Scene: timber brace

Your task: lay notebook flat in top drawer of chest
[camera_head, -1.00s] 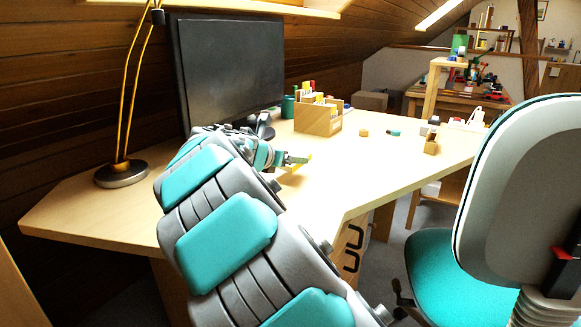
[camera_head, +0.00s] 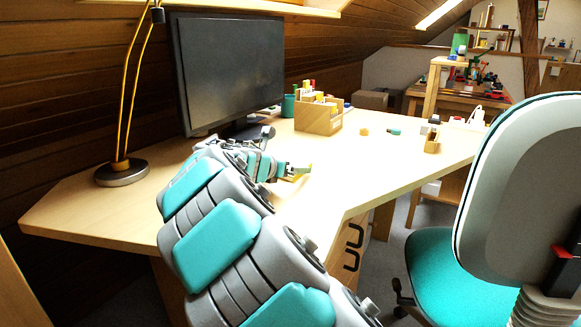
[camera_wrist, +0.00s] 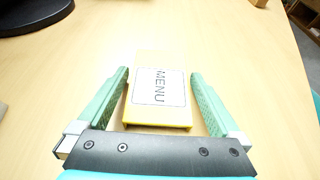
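A yellow-edged notebook (camera_wrist: 157,117) with a white label reading "MENU" lies flat on the desk in the wrist view. My gripper (camera_wrist: 158,76) is open, with one green finger on each side of the notebook and a gap between each finger and its edges. In the head view my gripper (camera_head: 303,169) is low over the desk, and only a bit of yellow shows beside it. The chest (camera_head: 347,262) is under the desk, with dark drawer handles on its front. It is partly hidden by my arm, and its drawers look shut.
The desk (camera_head: 380,165) is clear around the notebook. A monitor (camera_head: 228,70), a lamp (camera_head: 122,172) and a wooden organizer (camera_head: 318,117) stand toward its back. An office chair (camera_head: 520,200) stands at the right, near the chest.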

